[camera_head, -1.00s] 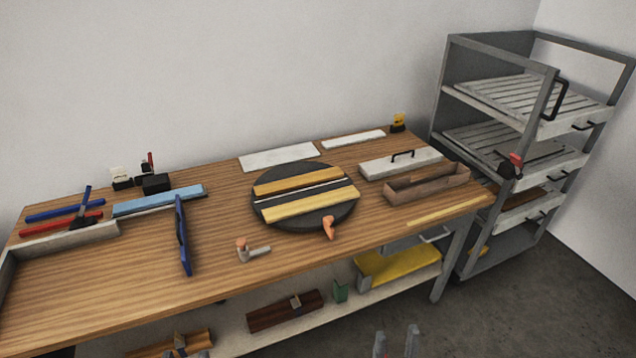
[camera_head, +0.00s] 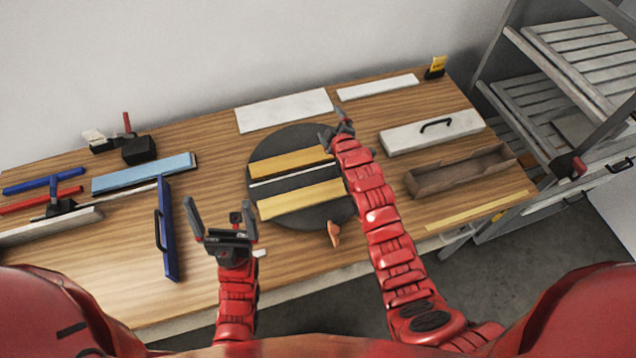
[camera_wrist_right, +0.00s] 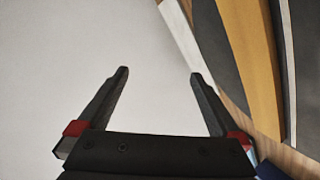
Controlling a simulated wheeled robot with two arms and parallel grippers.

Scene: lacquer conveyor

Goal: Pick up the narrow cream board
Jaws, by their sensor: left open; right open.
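A narrow off-white board (camera_head: 378,87) lies flat at the back of the table, right of a wider white board (camera_head: 285,110). It best fits the narrow cream board, though a thin whitish strip (camera_head: 292,176) also lies on the dark round turntable (camera_head: 262,217). My right gripper (camera_head: 335,125) is open above the turntable's back edge, left of and in front of the narrow board. In the right wrist view its jaws (camera_wrist_right: 160,85) are empty; a white board edge (camera_wrist_right: 188,38) shows beyond the right finger. My left gripper (camera_head: 221,208) is open and empty over the front of the table.
An ochre board (camera_head: 290,162) and a yellow board (camera_head: 300,199) lie on the turntable. A white handled lid (camera_head: 430,133) and a brown open box (camera_head: 460,172) stand at right. A blue tool (camera_head: 167,230) lies left of my left gripper. A grey rack (camera_head: 520,110) stands beyond the table.

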